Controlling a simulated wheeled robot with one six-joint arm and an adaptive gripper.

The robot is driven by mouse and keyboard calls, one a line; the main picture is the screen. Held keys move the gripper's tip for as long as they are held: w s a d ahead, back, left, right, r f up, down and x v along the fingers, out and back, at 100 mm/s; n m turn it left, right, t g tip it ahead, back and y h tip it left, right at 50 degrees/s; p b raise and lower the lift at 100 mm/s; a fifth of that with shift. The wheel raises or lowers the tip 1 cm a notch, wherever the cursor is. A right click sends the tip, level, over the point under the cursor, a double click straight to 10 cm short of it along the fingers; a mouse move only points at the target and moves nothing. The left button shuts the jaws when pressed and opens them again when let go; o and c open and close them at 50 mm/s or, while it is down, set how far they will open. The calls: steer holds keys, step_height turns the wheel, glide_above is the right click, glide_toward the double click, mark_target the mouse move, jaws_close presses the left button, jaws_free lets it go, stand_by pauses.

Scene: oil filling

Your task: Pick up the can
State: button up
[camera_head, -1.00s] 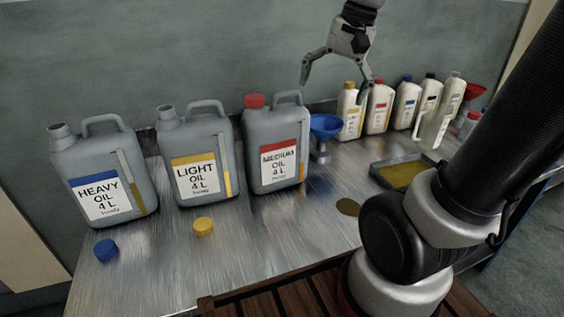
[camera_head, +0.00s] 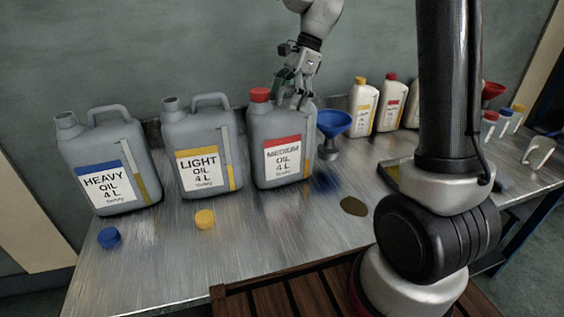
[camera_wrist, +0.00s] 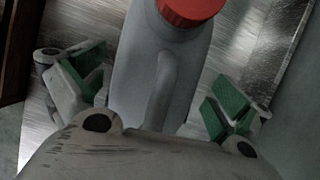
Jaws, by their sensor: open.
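Three grey 4 L oil cans stand upright in a row on the metal bench. They are the HEAVY OIL can (camera_head: 108,160), the LIGHT OIL can (camera_head: 202,150) and the MEDIUM OIL can (camera_head: 284,135), which has a red cap (camera_head: 260,95). My gripper (camera_head: 296,92) is at the top of the MEDIUM OIL can, by its handle. In the wrist view my gripper (camera_wrist: 155,98) is open, its green-padded fingers on either side of the grey can (camera_wrist: 190,60) and its handle (camera_wrist: 162,92). Whether a finger touches the can is unclear.
A blue cap (camera_head: 109,237) and a yellow cap (camera_head: 205,219) lie in front of the cans. A blue funnel (camera_head: 334,124) stands just right of the MEDIUM OIL can. Several white bottles (camera_head: 363,108) stand further right. A dark oil spot (camera_head: 354,206) marks the bench.

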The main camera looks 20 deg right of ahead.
steer(key=shift+x, duration=1.1)
steer(key=shift+c, duration=0.2)
steer(key=c, duration=1.7)
steer(key=shift+w+r, duration=0.1)
steer(key=shift+r, duration=0.05)
